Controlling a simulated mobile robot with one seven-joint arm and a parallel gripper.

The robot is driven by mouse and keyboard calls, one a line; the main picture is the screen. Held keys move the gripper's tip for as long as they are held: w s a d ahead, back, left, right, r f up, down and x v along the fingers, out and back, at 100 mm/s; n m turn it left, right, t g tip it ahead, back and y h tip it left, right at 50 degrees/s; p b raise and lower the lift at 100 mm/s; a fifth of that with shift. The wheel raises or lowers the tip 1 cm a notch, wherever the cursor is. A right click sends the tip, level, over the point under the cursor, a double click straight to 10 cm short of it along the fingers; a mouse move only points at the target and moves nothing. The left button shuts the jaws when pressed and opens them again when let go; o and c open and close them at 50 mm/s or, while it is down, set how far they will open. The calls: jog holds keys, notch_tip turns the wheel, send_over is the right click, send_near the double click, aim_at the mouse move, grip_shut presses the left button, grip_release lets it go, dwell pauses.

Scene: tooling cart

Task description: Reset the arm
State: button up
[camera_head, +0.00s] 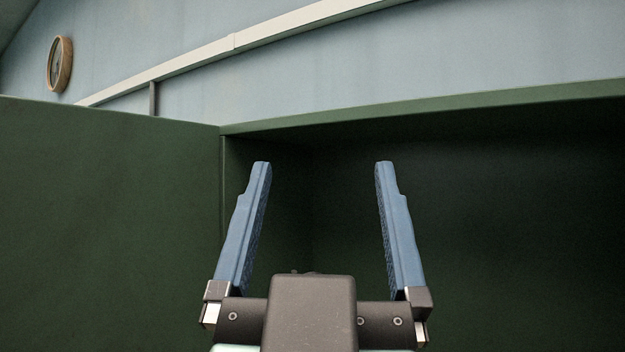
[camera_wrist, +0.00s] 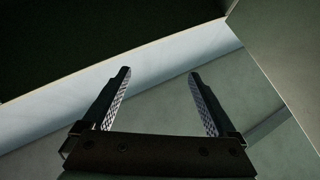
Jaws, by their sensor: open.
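My gripper (camera_head: 320,168) is in the middle of the head view, with its two blue fingers pointing up and spread wide apart. Nothing is between them. Behind the fingers is the dark inside of a green cabinet (camera_head: 420,111). In the wrist view my gripper (camera_wrist: 158,75) is also open and empty, with textured inner pads. The rest of my arm is mostly hidden below the frame.
A green panel (camera_head: 110,220) fills the left of the head view beside the cabinet opening. A round clock (camera_head: 60,64) hangs on the pale blue wall (camera_head: 400,60). In the wrist view a pale strip (camera_wrist: 150,75) borders a dark area (camera_wrist: 90,35).

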jog(key=shift+s+a+r+n+t+y, duration=0.15)
jog(key=shift+s+r+n+t+y, duration=0.15)
jog(key=shift+s, duration=0.25)
jog(key=shift+s+a+r+n+t+y, duration=0.1)
jog(key=shift+s+r+t+y, duration=0.1)
jog(key=shift+s+y, duration=0.25)
